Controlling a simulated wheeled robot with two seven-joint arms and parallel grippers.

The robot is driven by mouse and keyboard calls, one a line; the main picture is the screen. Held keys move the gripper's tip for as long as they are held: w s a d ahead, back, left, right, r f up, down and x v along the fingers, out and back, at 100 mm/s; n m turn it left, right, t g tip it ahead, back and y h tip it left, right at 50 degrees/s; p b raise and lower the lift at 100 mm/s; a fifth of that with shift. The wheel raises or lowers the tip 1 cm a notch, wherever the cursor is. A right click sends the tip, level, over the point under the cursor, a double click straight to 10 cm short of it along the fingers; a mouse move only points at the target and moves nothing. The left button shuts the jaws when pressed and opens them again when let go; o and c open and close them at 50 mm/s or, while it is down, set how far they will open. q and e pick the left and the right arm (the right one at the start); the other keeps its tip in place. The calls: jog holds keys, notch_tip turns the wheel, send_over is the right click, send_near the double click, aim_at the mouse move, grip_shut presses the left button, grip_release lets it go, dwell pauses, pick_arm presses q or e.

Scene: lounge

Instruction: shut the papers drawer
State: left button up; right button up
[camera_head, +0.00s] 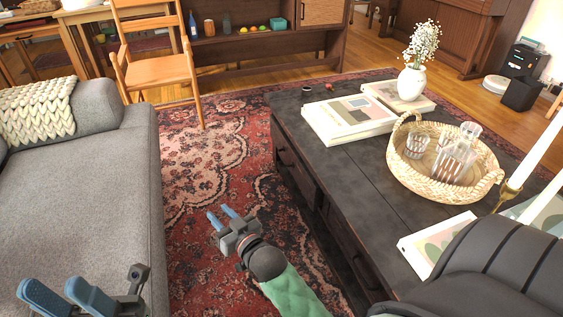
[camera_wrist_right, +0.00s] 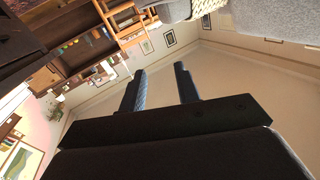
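The dark coffee table (camera_head: 370,195) stands on the right in the head view, with drawer fronts (camera_head: 292,160) along its left side. A handle shows on the far front; the nearer front (camera_head: 345,240) is in shadow. I cannot tell which drawer is the papers drawer or how far any stands out. My right gripper (camera_head: 222,216) is open and empty over the rug, left of the table and apart from it. Its spread fingers (camera_wrist_right: 160,88) show in the right wrist view with nothing between them. My left gripper (camera_head: 52,288) is open and empty at the bottom left, by the sofa.
A grey sofa (camera_head: 80,180) stands left and a wooden chair (camera_head: 155,65) behind it. The tabletop holds books (camera_head: 345,120), a white vase (camera_head: 411,84) and a wicker tray (camera_head: 405,178) with glassware. A dark rounded object (camera_head: 500,260) fills the lower right.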

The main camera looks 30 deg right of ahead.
jog(key=w+d+f+m+g+h+p, duration=0.1)
jog(key=w+d+f+m+g+h, duration=0.25)
jog(key=d+f, duration=0.85)
jog(key=w+d+f+m+t+h, duration=0.1)
jog(key=w+d+m+h, duration=0.4)
jog(key=w+d, duration=0.5)
jog(key=w+d+f+m+t+h+b, duration=0.1)
jog(key=w+d+f+m+h, duration=0.3)
jog(key=w+d+m, duration=0.6)
jog(key=w+d+h, duration=0.1)
jog(key=d, duration=0.2)
jog(key=shift+w+d+t, duration=0.2)
jog(key=shift+d+t, duration=0.15)
grip_shut()
